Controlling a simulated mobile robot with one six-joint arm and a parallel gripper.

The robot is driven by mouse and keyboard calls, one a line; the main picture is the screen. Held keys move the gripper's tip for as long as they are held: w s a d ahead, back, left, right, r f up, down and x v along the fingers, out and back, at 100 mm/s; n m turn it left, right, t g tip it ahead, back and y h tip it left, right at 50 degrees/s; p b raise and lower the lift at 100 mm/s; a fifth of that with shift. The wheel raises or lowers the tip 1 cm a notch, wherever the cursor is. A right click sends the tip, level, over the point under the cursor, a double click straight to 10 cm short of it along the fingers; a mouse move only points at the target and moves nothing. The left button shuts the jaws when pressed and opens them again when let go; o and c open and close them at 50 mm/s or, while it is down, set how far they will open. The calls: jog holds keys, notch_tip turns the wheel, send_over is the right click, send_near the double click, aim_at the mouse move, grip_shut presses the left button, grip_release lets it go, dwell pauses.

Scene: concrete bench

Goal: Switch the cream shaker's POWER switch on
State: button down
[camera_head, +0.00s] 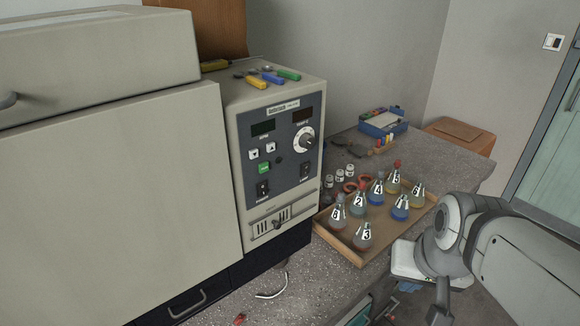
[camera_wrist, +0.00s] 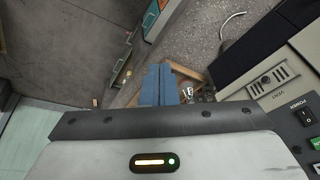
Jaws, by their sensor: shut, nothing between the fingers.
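The cream shaker (camera_head: 120,180) fills the left of the head view, with a dark blue control panel (camera_head: 281,146) on its front. The POWER switch (camera_head: 263,189) is a black rocker low on the left of that panel, below a green button. It also shows at the right edge of the wrist view (camera_wrist: 307,117), beside its POWER label. I cannot tell its rocker position. My gripper (camera_wrist: 157,84) has blue fingers closed together with nothing between them, apart from the panel and left of the switch in the wrist view.
A similar LAMP switch (camera_head: 305,171) and a white dial (camera_head: 303,139) share the panel. A vent plate (camera_head: 279,221) sits below it. A wooden tray (camera_head: 345,248) with several numbered flasks stands right of the shaker.

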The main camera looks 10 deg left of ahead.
aim_at(263, 190)
jog(key=w+a+r+m+t+y, duration=0.1)
jog(key=w+a+r+m+y, duration=0.2)
jog(key=a, duration=0.7)
jog(key=w+a+r+m+t+y+p, duration=0.1)
jog(key=w+a+r+m+y, duration=0.2)
jog(key=w+a, duration=0.5)
notch_tip(263, 190, up, 2)
jog(key=shift+w+a+r+m, duration=0.1)
jog(key=shift+w+a+m, duration=0.1)
jog(key=shift+a+m, duration=0.75)
jog(key=shift+a+n, duration=0.2)
jog(key=shift+n, duration=0.05)
jog(key=shift+w+a+r+p+x, duration=0.1)
jog(key=shift+w+a+r+x, duration=0.15)
jog(key=shift+x, duration=1.95)
jog(key=shift+w+a+r+p+x, duration=0.1)
jog(key=shift+w+a+r+x, duration=0.15)
jog(key=shift+x, duration=1.95)
jog(key=shift+w+a+r+p+x, duration=0.15)
jog(key=shift+r+x, duration=0.2)
jog(key=shift+x, duration=1.85)
